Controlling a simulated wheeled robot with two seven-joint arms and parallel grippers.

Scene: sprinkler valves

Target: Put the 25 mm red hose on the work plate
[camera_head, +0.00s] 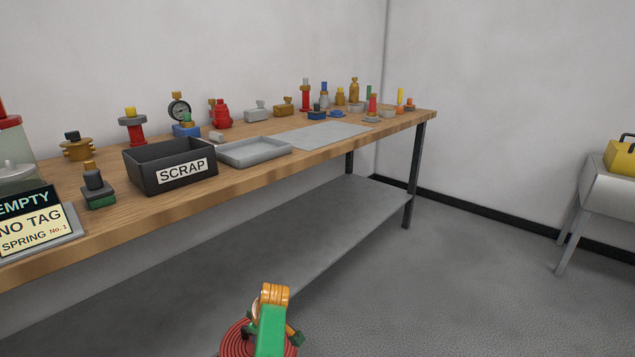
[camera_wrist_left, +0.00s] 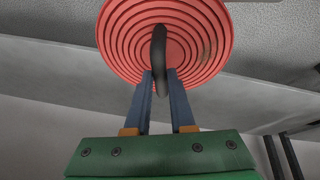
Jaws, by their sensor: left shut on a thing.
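The red hose (camera_head: 233,343) is a flat spiral coil at the bottom of the head view, low in front of the bench and partly hidden by my green left gripper (camera_head: 268,332). In the left wrist view, the coil (camera_wrist_left: 120,35) faces the camera with a dark strap (camera_wrist_left: 159,50) across its middle. My left gripper (camera_wrist_left: 160,82) is shut on the hose at this strap. The hose's size marking cannot be read. A flat grey plate (camera_head: 325,135), which looks like the work plate, lies bare on the wooden bench. My right gripper is not in view.
The bench (camera_head: 238,178) holds a black SCRAP bin (camera_head: 150,182), a grey tray (camera_head: 255,152) left of the plate, and several valve parts behind and right of it. A lower grey shelf (camera_head: 340,215) runs under the bench.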

